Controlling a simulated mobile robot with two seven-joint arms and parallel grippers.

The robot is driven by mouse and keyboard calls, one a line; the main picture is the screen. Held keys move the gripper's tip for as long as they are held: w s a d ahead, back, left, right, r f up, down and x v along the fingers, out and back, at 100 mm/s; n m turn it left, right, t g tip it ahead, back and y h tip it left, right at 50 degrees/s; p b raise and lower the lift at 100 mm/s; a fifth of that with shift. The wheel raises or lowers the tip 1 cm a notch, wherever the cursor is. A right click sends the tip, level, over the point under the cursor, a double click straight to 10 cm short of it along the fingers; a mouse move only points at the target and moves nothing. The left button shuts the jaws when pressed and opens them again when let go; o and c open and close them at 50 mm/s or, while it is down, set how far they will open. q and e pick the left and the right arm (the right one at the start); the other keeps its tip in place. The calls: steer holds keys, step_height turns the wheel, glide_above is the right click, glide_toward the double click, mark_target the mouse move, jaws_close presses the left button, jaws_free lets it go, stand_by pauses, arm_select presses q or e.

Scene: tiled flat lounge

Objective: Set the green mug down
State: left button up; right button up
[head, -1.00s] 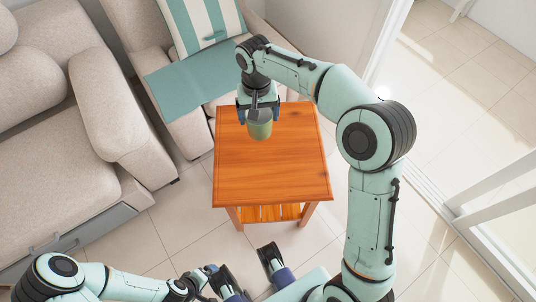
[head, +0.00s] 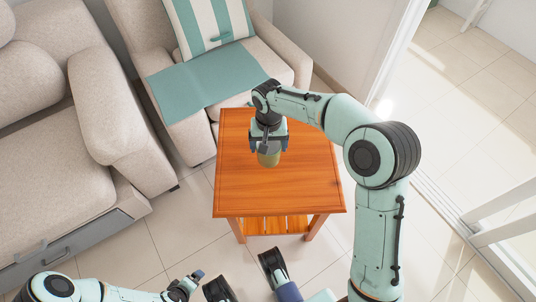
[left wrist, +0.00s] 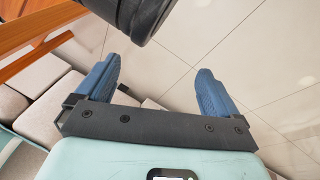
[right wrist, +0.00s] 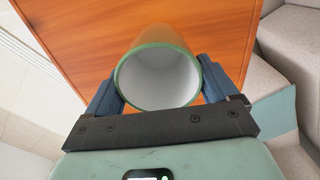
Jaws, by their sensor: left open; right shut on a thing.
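The green mug (head: 268,157) is in my right gripper (head: 268,146), over the far half of the orange wooden table (head: 285,190) in the head view. In the right wrist view the mug (right wrist: 160,75) shows its green rim and white, empty inside, with the blue fingers of my right gripper (right wrist: 162,85) on both sides. I cannot tell whether its base touches the table top. My left gripper (left wrist: 157,90) is open and empty in the left wrist view, with floor tiles between its fingers, low in front of the table.
A beige armchair (head: 165,95) with a striped cushion (head: 209,22) and a teal cloth (head: 208,82) stands behind the table. A beige sofa (head: 50,140) is at the left. A glass door frame (head: 500,232) is at the right. The table top around the mug is clear.

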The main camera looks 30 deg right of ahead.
arm_select(q)
steer(key=shift+g, duration=0.6)
steer(key=shift+s+a+f+b, duration=0.15)
steer(key=shift+s+f+b, duration=0.2)
steer(key=shift+s+f, duration=0.45)
steer(key=shift+s+a+f+b, duration=0.1)
steer(key=shift+s+f+b, duration=0.25)
steer(key=shift+s+f, duration=0.4)
arm_select(e)
steer(key=shift+f, duration=2.8)
arm_select(q)
steer(key=shift+s, duration=0.1)
arm_select(e)
steer(key=shift+f, duration=0.1)
